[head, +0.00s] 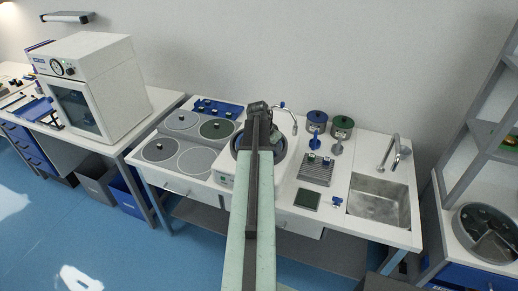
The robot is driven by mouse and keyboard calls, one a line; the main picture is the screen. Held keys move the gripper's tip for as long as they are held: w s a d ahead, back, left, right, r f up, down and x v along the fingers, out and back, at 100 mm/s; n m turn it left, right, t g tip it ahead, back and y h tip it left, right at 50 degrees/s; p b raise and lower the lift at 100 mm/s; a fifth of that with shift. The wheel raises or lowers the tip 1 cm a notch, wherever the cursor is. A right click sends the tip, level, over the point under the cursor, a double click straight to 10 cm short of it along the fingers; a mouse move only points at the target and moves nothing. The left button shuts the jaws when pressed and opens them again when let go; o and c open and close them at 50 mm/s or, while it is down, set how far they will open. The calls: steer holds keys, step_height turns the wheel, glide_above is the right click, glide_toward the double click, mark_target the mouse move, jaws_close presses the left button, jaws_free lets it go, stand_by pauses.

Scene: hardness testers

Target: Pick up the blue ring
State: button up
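I cannot single out a blue ring for certain. A small blue item (337,201) lies on the white bench left of the sink. Another small blue piece (311,158) is at the back edge of a ribbed grey tray, with a green piece beside it. My arm reaches up the middle of the picture. My gripper (258,108) is at its far end, above a round machine with a dark bluish bowl rim (287,160), left of both blue pieces. The arm hides much of this machine. The fingers are too small and dark to tell whether they are open.
Blue and green-topped canisters (317,121) stand behind the tray. A dark green pad (307,199) lies in front. A sink (380,202) with a tap is at right, grey and green discs (195,161) at left. A grey shelf frame (466,145) rises at far right.

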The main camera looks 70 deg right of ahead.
jaws_close()
